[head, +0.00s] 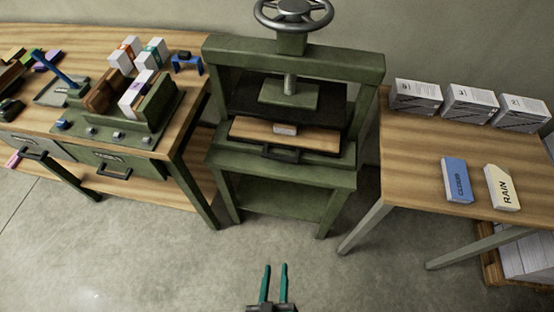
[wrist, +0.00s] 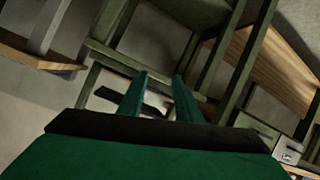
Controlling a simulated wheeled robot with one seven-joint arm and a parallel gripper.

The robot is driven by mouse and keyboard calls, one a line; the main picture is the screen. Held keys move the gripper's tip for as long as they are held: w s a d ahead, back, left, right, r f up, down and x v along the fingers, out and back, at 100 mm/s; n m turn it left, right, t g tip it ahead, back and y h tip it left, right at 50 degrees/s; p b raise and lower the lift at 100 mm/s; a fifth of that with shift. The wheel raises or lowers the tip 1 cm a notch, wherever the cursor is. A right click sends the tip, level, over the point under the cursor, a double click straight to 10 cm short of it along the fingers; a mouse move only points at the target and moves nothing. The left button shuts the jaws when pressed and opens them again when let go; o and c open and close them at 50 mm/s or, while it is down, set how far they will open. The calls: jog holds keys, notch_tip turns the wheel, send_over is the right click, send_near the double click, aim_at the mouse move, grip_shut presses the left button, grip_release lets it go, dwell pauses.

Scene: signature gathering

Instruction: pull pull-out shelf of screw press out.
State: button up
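The green screw press (head: 290,175) stands against the wall in the middle of the head view, with a round handwheel (head: 294,12) on top. Its pull-out shelf (head: 250,131) is a wooden board lying under the pressing plate (head: 289,95). A dark handle (head: 290,152) is on the shelf's front edge. A small pale block (head: 285,129) lies on the shelf. My gripper (head: 274,268) is low in the head view, in front of the press and apart from it. Its two green fingers are spread with nothing between them. In the wrist view the fingers (wrist: 160,85) point toward green frame bars.
A wooden bench (head: 190,60) with a green fixture, blocks and drawers stands on the left. A wooden table (head: 415,160) on the right holds white packages (head: 470,105), a blue book (head: 456,179) and a cream book (head: 502,187). The floor before the press is clear.

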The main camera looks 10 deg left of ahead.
jog(key=w+a+f+n+g, duration=0.1)
jog(key=w+a+f+n, duration=0.1)
jog(key=w+f+n, duration=0.35)
jog(key=n+t+h, duration=0.3)
jog(key=t+h, duration=0.1)
jog(key=h, duration=0.4)
send_near(278, 159)
jog(key=x, duration=0.9)
jog(key=shift+f, duration=0.15)
jog(key=shift+w, duration=0.1)
grip_shut()
